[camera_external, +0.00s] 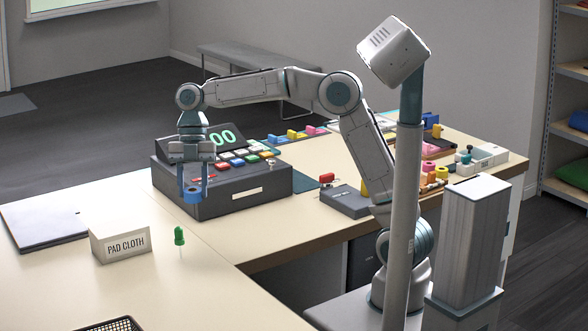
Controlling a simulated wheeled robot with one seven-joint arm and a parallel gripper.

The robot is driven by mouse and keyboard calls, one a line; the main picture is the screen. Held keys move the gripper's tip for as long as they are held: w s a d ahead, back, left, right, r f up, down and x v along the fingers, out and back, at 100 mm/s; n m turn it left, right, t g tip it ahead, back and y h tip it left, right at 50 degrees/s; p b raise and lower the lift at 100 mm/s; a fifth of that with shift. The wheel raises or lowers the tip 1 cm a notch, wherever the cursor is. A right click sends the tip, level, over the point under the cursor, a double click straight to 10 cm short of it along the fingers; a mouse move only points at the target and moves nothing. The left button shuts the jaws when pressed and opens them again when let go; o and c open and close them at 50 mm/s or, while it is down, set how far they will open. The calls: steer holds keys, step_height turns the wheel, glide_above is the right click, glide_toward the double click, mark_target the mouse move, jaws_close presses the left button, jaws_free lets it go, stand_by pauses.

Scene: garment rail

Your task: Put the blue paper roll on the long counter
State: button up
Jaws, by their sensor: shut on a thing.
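My gripper (194,184) points straight down with its fingers on either side of the blue paper roll (193,196), shut on it. The roll appears in front of the dark cash register (235,200), near its left end. I cannot tell how far the roll is above the cream counter top. The counter (200,285) is L-shaped: one part runs toward the front left, the other back to the right along my base. The picture does not show clearly which part is the long one.
A box marked PAD CLOTH (121,241), a green pin-like object (179,237), a dark flat board (42,224) and a black mesh basket (112,324) stand on the front-left part. Small coloured items crowd the right part. The front middle is bare.

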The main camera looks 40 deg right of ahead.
step_height(320, 180, down, 6)
steer(key=p, duration=0.2)
glide_above(163, 286)
steer(key=w, duration=0.1)
steer(key=f, duration=0.4)
steer(key=d+f, duration=0.1)
steer(key=f, duration=0.2)
steer(key=shift+w, duration=0.1)
steer(key=shift+f+p, duration=0.6)
steer(key=shift+f, duration=1.45)
steer(key=shift+f, duration=0.1)
steer(key=o, duration=1)
steer(key=shift+c, duration=0.2)
